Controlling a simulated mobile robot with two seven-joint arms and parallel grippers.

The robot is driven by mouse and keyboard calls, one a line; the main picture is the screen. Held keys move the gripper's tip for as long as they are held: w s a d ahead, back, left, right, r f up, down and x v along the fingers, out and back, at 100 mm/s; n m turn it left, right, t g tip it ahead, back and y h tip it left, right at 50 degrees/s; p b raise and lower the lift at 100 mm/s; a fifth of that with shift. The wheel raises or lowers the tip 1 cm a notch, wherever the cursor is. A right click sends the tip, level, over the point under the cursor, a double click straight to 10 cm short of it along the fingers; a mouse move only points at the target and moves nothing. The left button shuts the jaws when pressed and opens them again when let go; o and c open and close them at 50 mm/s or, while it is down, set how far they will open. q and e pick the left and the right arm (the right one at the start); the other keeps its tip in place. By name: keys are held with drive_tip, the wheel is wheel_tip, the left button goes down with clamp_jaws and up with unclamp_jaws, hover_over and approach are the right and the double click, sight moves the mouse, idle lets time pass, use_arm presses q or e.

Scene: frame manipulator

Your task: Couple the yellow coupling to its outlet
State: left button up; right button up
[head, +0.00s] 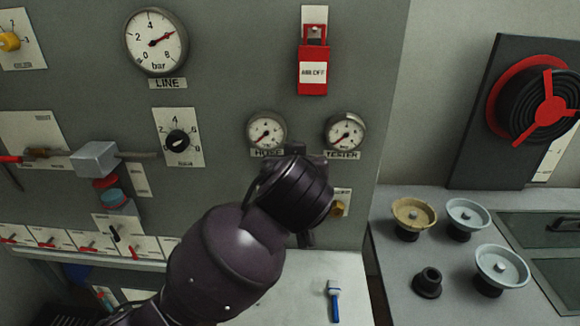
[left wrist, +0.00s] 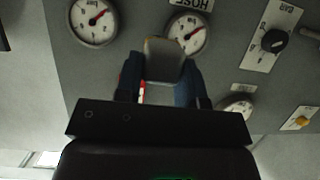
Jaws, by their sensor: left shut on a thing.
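My left gripper (head: 300,160) is in front of the grey panel, just below and between the HOSE gauge (head: 266,131) and the TESTER gauge (head: 345,131). Its wrist covers much of the jaws in the head view. In the left wrist view the gripper (left wrist: 162,80) is shut on a grey-brown piece (left wrist: 165,58), which overlaps the lower left of the HOSE gauge there. I cannot tell whether this piece is the yellow coupling or whether it touches the panel. A brass-yellow fitting (head: 338,209) sits by a white label, right of the wrist. My right gripper is not in view.
A red AIR OFF tag (head: 313,75) hangs above the gauges. A blue-and-white tool (head: 333,300) lies on the pale ledge. Several round fittings, one tan (head: 414,213), stand on the right counter (head: 395,270). A red-and-black reel (head: 540,105) is mounted behind.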

use_arm(q)
drive_tip(key=s+a+f+m+g+h, duration=0.3)
drive_tip(key=a+f+m+g+h, duration=0.2)
drive_tip(key=f+m+g+h, duration=0.6)
drive_tip(key=m+g+h, duration=0.1)
drive_tip(key=m+h, duration=0.1)
drive_tip(key=m, duration=0.4)
drive_tip(key=shift+s+a+g, duration=0.15)
drive_tip(key=shift+a+g, duration=0.05)
drive_tip(key=shift+g, duration=0.1)
idle(0.8)
drive_tip(key=shift+f+h, duration=0.1)
drive_tip(key=shift+h, duration=0.2)
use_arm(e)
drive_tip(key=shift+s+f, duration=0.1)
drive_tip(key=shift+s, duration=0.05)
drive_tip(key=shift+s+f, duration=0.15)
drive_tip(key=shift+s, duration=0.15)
